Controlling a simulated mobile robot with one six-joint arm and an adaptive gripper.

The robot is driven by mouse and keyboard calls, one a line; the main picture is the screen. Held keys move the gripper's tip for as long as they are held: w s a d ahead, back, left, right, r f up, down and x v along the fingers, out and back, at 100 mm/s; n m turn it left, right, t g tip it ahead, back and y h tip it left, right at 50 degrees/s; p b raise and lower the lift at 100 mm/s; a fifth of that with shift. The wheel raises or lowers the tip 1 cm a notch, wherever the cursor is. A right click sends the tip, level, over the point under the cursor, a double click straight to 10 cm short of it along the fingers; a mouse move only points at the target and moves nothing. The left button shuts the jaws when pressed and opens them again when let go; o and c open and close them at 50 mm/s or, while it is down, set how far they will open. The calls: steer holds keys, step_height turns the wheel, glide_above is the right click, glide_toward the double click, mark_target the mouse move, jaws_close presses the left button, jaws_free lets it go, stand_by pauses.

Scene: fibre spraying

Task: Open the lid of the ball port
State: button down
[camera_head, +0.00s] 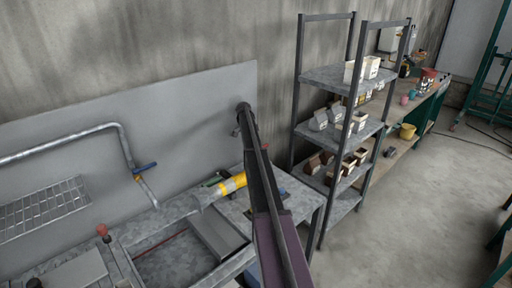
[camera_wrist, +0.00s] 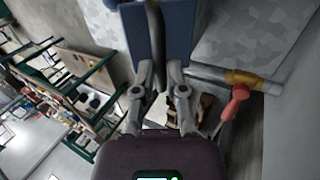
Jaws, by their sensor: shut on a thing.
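I cannot tell if this part belongs to the lid of the ball port. No lid can be made out clearly in either view. In the head view a long dark arm-like shape crosses the middle and hides part of the bench. The fingertips cannot be made out there.
A yellow-banded cylinder (camera_head: 231,184) lies on the grey metal bench (camera_head: 180,262). A red-knobbed lever (camera_head: 103,231) stands at its left. A bent pipe (camera_head: 90,133) runs along the wall panel. A shelf rack (camera_head: 343,125) with small boxes stands right. The floor (camera_head: 430,205) there is clear.

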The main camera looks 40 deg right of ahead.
steer(key=shift+a, duration=0.2)
steer(key=c, duration=0.7)
jaws_free()
steer(key=shift+f, duration=0.1)
steer(key=shift+d, duration=0.15)
